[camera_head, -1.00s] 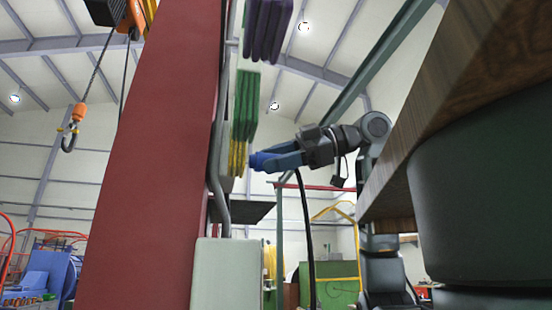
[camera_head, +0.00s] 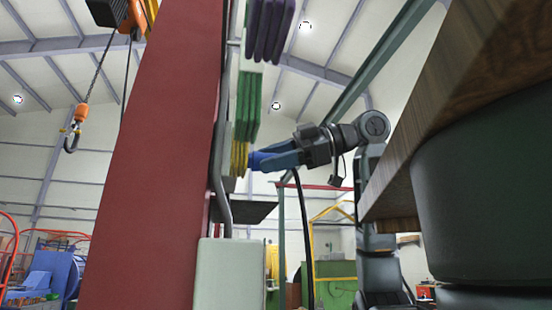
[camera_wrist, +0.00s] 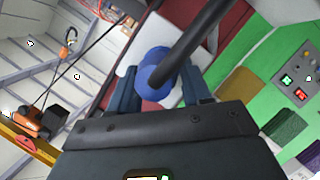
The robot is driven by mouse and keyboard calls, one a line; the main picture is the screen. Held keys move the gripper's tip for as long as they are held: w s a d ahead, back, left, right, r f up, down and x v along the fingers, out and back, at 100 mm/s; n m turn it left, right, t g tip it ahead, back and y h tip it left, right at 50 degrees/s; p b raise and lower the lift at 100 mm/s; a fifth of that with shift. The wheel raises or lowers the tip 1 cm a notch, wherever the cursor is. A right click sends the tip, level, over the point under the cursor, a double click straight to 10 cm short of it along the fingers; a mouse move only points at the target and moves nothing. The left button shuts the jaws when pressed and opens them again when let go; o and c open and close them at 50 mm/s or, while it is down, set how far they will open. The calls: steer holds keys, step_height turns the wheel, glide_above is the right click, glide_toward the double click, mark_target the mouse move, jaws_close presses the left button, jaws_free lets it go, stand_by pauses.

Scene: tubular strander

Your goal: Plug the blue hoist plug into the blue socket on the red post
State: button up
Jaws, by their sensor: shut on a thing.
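The blue hoist plug (camera_wrist: 153,72) sits between the fingers of my gripper (camera_wrist: 165,90) in the wrist view, with a thick black cable running from it to the upper right. In the head view my gripper (camera_head: 275,158) reaches left, and the blue plug tip (camera_head: 255,161) is close against the fittings on the red post (camera_head: 155,150). My gripper is shut on the plug. The blue socket cannot be made out; the plug and fingers cover that place. I cannot tell whether the plug touches or enters it.
Purple (camera_head: 270,30), green (camera_head: 247,105) and yellow (camera_head: 239,158) ribbed parts line the post's right side. A pale box (camera_head: 228,272) stands below. A wooden top (camera_head: 465,95) fills the right. An orange hoist hook (camera_head: 74,128) hangs far left.

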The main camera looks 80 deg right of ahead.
steer(key=shift+w+a, duration=0.2)
steer(key=shift+w, duration=0.25)
steer(key=o, duration=1.2)
steer(key=b+v, duration=0.1)
steer(key=v, duration=0.6)
steer(key=shift+s+r, duration=0.15)
steer(key=shift+s, duration=0.2)
